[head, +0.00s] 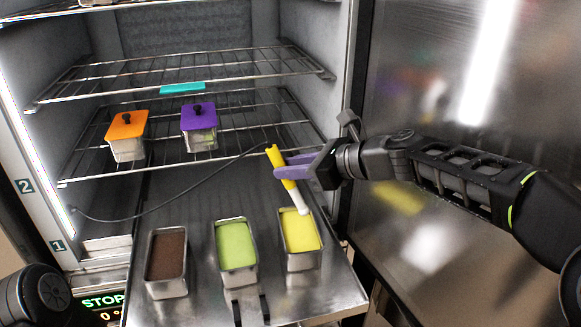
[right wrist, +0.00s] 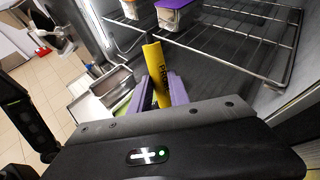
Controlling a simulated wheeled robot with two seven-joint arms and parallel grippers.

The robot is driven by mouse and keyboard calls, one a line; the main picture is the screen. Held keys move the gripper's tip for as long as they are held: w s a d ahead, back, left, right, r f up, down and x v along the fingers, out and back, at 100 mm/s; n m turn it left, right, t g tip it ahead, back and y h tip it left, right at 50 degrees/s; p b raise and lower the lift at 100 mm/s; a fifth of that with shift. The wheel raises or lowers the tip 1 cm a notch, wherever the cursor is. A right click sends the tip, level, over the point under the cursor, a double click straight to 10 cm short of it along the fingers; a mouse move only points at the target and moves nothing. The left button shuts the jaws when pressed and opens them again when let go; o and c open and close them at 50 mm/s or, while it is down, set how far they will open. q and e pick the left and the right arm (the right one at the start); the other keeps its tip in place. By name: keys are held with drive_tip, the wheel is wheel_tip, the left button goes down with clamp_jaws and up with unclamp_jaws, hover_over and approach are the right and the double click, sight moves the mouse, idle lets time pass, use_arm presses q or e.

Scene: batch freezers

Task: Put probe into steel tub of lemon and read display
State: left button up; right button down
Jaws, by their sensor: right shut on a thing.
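My right gripper (head: 305,172), with purple fingers, is shut on the yellow probe (head: 285,182). The probe tilts, its white tip pointing down at the far part of the steel tub of yellow lemon (head: 301,263); I cannot tell whether the tip touches the yellow filling. In the right wrist view the lettered probe (right wrist: 155,68) stands between the purple fingers. A dark cable runs from the probe to the freezer's left wall. The display (head: 101,302), at the lower left, shows green "STOP" and a 0 below, partly cut off by my left arm. My left gripper does not show.
Tubs of brown (head: 167,262) and green (head: 237,252) stand left of the lemon tub on the pulled-out steel tray (head: 335,297). Orange-lidded (head: 127,125) and purple-lidded (head: 199,117) boxes sit on a wire shelf behind. The open steel door (head: 430,100) stands at the right.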

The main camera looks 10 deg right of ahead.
sight(294, 188)
wheel_tip(294, 188, down, 5)
drive_tip(key=b, duration=0.5)
drive_tip(key=shift+f, duration=0.2)
wheel_tip(294, 188, down, 6)
drive_tip(key=b, duration=0.5)
drive_tip(key=shift+f, duration=0.15)
idle(1.8)
wheel_tip(294, 188, up, 3)
drive_tip(key=p, duration=0.3)
wheel_tip(294, 188, up, 7)
drive_tip(key=p, duration=0.6)
drive_tip(key=shift+p, duration=0.4)
